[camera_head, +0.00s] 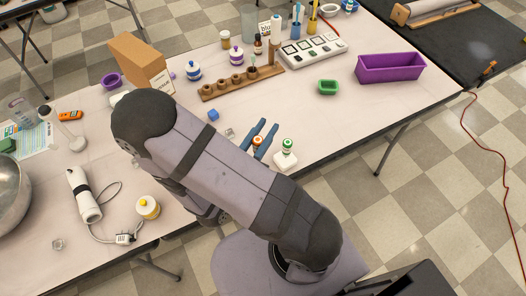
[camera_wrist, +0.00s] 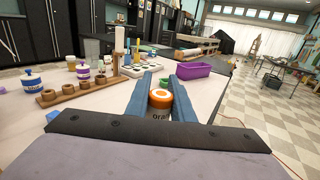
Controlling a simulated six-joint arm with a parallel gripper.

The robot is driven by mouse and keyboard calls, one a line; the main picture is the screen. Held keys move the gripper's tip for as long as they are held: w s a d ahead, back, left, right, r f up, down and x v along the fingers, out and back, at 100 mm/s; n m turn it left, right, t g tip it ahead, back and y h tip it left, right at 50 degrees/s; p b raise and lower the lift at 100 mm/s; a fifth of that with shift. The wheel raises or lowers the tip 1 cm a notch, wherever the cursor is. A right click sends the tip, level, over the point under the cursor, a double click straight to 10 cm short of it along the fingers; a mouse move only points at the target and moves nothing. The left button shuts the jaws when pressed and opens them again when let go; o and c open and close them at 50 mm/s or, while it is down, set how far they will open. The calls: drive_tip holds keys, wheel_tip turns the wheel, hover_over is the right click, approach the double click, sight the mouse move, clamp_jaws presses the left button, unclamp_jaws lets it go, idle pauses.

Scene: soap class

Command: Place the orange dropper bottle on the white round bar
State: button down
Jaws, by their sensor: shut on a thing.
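The orange dropper bottle (camera_wrist: 160,100) stands between the two blue fingers of my gripper (camera_wrist: 160,79) in the wrist view. It has an orange and white top and a label reading "ora". My gripper (camera_head: 269,124) is shut on it; in the head view only a small orange and white part of the bottle (camera_head: 257,141) shows between the fingers. A white bar (camera_head: 285,161) lies just right of my gripper in the head view, with a green-topped bottle (camera_head: 288,146) at it. I cannot tell whether this bar is the round one.
A wooden rack (camera_head: 240,84) with holes stands behind my gripper. A blue cube (camera_head: 213,115) lies nearby. The table's front edge is close to the white bar.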

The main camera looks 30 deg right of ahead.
drive_tip(key=shift+f, duration=1.85)
drive_tip(key=shift+f, duration=0.15)
drive_tip(key=shift+f, duration=1.95)
drive_tip(key=shift+f, duration=0.1)
drive_tip(key=c, duration=1.5)
unclamp_jaws()
drive_tip(key=shift+c, duration=0.2)
